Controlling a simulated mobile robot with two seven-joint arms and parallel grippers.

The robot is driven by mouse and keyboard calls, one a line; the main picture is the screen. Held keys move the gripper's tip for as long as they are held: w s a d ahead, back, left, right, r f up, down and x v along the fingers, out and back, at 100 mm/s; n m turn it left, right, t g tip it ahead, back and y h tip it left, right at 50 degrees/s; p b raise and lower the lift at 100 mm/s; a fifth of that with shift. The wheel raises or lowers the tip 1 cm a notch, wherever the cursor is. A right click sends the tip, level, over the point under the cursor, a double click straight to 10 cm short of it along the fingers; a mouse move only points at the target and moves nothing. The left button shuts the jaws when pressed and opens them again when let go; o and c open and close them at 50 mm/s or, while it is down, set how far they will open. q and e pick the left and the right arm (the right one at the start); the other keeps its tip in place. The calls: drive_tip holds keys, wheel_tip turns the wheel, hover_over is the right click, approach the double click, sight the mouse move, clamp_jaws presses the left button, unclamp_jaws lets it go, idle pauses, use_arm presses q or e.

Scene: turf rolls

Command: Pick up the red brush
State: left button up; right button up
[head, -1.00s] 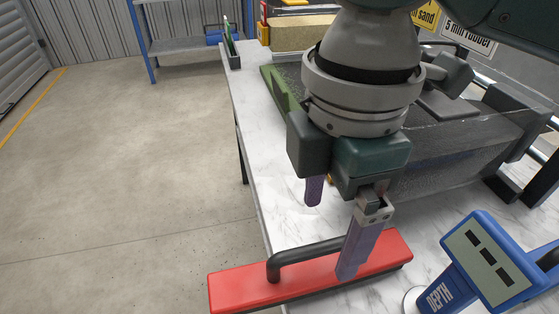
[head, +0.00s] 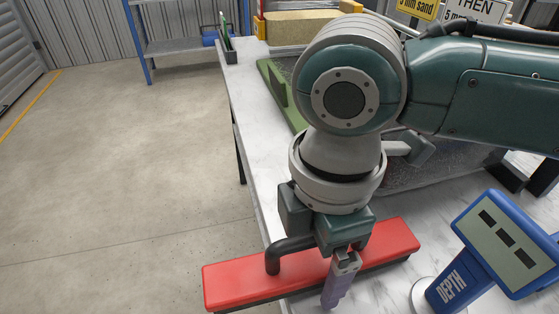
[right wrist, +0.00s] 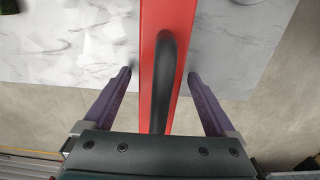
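The red brush (head: 235,284) lies across the front end of the marble-topped table, with its left end past the table edge. Its black arched handle (head: 274,260) stands up on top. My right gripper (head: 318,270) is low over the brush, with one purple finger on the near side and the other hidden behind the hand. In the right wrist view, the two fingers of my right gripper (right wrist: 159,74) are wide apart, one on each side of the black handle (right wrist: 165,70) and red body (right wrist: 186,18), with gaps on both sides. My left gripper is out of view.
A blue depth gauge (head: 492,250) stands close right of the brush. A green piece (head: 277,92) and a grey tray (head: 408,178) lie behind my arm. A pen holder (head: 229,53) stands at the far left corner. Floor left of the table is clear.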

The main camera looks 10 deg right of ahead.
clamp_jaws()
idle(0.5)
drive_tip(key=shift+r, duration=0.1)
